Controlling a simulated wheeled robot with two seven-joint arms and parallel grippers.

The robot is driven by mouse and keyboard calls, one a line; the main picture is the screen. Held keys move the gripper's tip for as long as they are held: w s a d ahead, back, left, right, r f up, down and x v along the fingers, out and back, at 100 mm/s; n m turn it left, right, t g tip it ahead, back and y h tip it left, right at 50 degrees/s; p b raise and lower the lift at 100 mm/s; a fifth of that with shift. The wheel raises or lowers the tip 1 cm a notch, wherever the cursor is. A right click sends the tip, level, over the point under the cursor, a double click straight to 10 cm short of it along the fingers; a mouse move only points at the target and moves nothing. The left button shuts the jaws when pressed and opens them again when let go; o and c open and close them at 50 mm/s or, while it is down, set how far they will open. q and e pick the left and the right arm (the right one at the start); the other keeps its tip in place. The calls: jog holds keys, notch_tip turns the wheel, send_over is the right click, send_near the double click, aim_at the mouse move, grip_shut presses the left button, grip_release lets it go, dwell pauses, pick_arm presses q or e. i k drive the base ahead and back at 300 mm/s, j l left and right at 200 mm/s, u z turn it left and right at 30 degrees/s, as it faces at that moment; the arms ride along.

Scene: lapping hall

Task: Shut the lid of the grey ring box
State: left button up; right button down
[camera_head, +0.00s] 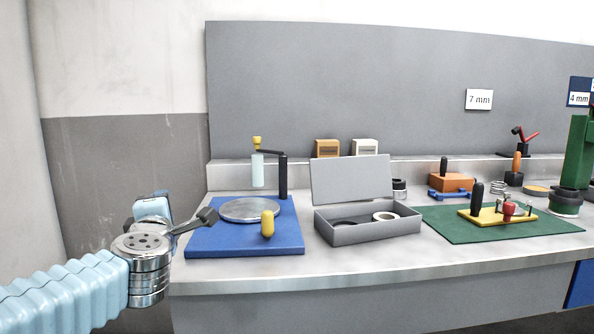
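The grey ring box (368,234) stands on the bench with its lid (351,180) open. The lid is raised at the back edge and leans slightly backward. Inside the box lie a black ring (345,222) and a white ring (385,216). My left gripper (207,215) is at the left end of the bench, by the left edge of the blue board, well left of the box. It is seen side-on, and I cannot tell how far its fingers are apart. My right gripper is not in view.
A blue board (220,243) with a round metal plate (249,209), a yellow knob (267,224) and a dark post (283,176) stands between my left gripper and the box. A green mat (455,232) with a yellow fixture (482,215) lies right of the box.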

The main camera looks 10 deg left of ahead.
aim_at(348, 179)
jog(key=j+z, duration=0.2)
jog(key=j, duration=0.25)
jog(key=k+j+z, duration=0.1)
jog(key=j+z, duration=0.15)
jog(key=j, duration=0.2)
jog(key=k+j+z, duration=0.2)
jog(key=j, duration=0.2)
jog(key=i+j+z, duration=0.15)
jog(key=j+z, duration=0.35)
jog(key=j, duration=0.25)
jog(key=j+z, duration=0.5)
jog(key=j, duration=0.25)
jog(key=j+z, duration=0.45)
jog(key=j, duration=0.4)
jog(key=j+z, duration=0.45)
jog(key=k+j+z, duration=0.1)
jog(key=j+z, duration=0.35)
